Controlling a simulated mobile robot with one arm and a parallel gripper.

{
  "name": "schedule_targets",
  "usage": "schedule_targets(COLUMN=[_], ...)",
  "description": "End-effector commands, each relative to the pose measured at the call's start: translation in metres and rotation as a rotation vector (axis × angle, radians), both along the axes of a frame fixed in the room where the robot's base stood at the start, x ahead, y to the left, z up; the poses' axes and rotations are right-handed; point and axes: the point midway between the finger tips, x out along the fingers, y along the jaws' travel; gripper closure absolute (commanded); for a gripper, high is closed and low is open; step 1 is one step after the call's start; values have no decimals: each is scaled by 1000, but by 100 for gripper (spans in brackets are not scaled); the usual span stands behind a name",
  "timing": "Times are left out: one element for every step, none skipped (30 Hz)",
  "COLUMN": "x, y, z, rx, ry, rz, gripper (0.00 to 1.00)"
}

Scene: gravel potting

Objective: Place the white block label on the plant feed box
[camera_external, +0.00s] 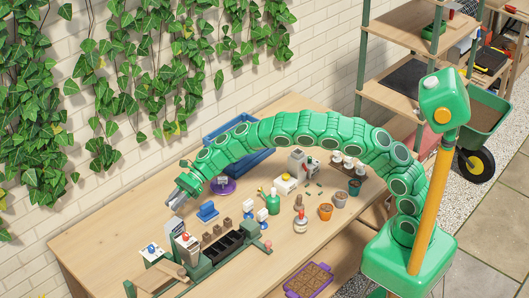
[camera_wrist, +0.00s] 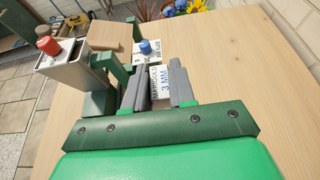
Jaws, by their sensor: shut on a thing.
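My gripper (camera_external: 177,203) is over the left part of the table, above the green stand. In the wrist view, its two grey fingers (camera_wrist: 158,88) are shut on a white block label (camera_wrist: 164,83) with dark lettering, apparently including "3 MM". Beyond the fingers, a white box with a blue knob (camera_wrist: 149,52) stands close by. A taller pale box with a red knob (camera_wrist: 66,72) stands at left. The external view also shows the blue-knobbed box (camera_external: 152,256) and the red-knobbed box (camera_external: 187,247). I cannot read which box is the plant feed box.
A green stand with dark slots (camera_external: 222,247) lies below my gripper, with small brown blocks (camera_external: 217,230) beside it. A blue item (camera_external: 207,211), a purple dish (camera_external: 222,187) and a blue crate (camera_external: 236,165) are nearby.

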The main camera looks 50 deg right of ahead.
Motion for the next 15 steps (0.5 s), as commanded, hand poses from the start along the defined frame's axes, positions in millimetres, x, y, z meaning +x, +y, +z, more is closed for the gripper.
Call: schedule_targets(x=[1, 2, 3, 4, 4, 5, 5, 6, 6, 6, 7, 8, 9, 10, 9], y=[2, 3, 4, 4, 4, 4, 5, 5, 5, 5, 6, 6, 7, 7, 7], z=[-4, -6, -8, -9, -10, -11, -12, -12, -12, -13, -14, -15, -16, -18, -24], rx=[1, 0, -1, -1, -2, -2, -2, -2, -2, -2, -2, -2, -2, -2, -2], ry=[3, 3, 4, 4, 3, 4, 4, 3, 4, 4, 4, 4, 3, 3, 4], rz=[1, 1, 1, 1, 0, -1, -1, 0, -2, -2, -2, -2, -2, -2, -3], gripper=[100, 100, 100, 100, 100, 100, 100, 100, 100, 100, 100, 100, 100, 100, 100])
